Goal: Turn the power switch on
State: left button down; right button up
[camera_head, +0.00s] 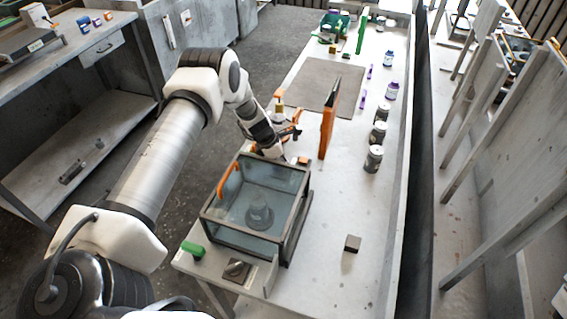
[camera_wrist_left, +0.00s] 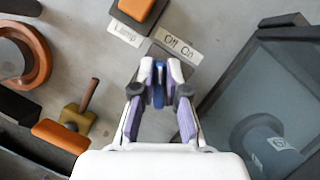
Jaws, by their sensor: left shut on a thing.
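My left gripper (camera_wrist_left: 163,68) is shut on a narrow blue piece (camera_wrist_left: 159,96) between its fingertips. The blue piece appears to be the lever of the power switch, beside the "Off On" label (camera_wrist_left: 179,47). The fingers hide its base, and I cannot tell which side it leans to. In the head view my left gripper (camera_head: 276,150) is low over the bench, just behind the glass-walled box (camera_head: 211,214); the switch is hidden there. A "Lamp" label (camera_wrist_left: 125,36) with an orange block (camera_wrist_left: 137,8) lies beside the switch. My right gripper is not in view.
The glass box holds a grey-blue part (camera_head: 260,214) and stands close to my gripper. An orange upright panel (camera_head: 327,131) stands to the right. Several jars (camera_head: 373,159) line the right edge. A small dark block (camera_head: 352,243) sits at the front right, with clear bench around it.

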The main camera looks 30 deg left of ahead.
pick_arm(q)
jog(key=shift+f+m+b, duration=0.2)
jog(key=shift+m+b, duration=0.5)
jog(key=shift+b, duration=0.3)
jog(key=m+g+b, duration=0.1)
jog(key=m+b, duration=0.1)
jog(key=m+g+b, duration=0.1)
jog(key=m+b, duration=0.1)
jog(key=m+h+b, duration=0.1)
jog(key=m+b, duration=0.1)
jog(key=shift+s+d+f+g+b, duration=0.15)
jog(key=shift+s+g+b, duration=0.15)
jog(key=shift+g, duration=0.1)
jog(key=m+g+b, duration=0.1)
jog(key=m+b, duration=0.1)
jog(key=m, duration=0.1)
jog(key=shift+s, duration=0.1)
jog(key=shift+s+r+m+g+b, duration=0.1)
jog(key=shift+r+m+g+b, duration=0.2)
jog(key=shift+m+b, duration=0.4)
jog(key=c, duration=1.2)
grip_release()
